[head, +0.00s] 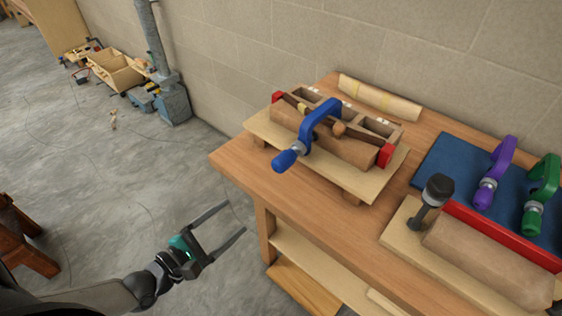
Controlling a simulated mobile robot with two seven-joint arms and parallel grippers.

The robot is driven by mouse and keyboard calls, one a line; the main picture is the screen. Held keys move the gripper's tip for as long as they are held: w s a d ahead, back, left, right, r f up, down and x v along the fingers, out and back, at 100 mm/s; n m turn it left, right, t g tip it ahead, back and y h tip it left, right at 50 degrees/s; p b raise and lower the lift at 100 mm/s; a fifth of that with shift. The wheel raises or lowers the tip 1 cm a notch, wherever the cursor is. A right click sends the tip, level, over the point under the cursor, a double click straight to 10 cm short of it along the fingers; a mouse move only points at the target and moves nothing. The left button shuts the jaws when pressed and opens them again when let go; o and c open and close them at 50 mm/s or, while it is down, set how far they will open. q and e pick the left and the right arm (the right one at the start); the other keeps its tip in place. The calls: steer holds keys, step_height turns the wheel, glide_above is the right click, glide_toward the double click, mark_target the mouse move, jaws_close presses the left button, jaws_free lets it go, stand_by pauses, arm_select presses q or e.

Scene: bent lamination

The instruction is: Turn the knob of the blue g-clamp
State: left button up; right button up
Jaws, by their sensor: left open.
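The blue g-clamp (321,119) sits over a curved brown form (337,143) on a wooden board at the far left part of the workbench. Its blue knob (285,161) points toward the lower left, by the board's front edge. A grey collar sits between knob and frame. My left gripper (236,218) is open and empty, over the floor to the left of the bench, below and left of the knob and well apart from it. My right gripper is not in view.
A purple clamp (495,174) and a green clamp (541,195) lie on a blue mat (437,160) at the right. A black-headed mallet (434,195) stands near a brown cylinder (490,258). The bench's left edge (232,171) lies between gripper and clamp.

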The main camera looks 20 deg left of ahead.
mark_target(276, 168)
arm_select(q)
step_height(276, 168, up, 8)
steer(key=d+f+n+t+h, duration=0.1)
steer(key=d+n, duration=0.1)
steer(key=n, duration=0.4)
steer(key=x, duration=1)
steer(key=r+x, duration=0.1)
steer(key=x, duration=0.4)
steer(key=shift+d, duration=0.1)
jaws_close()
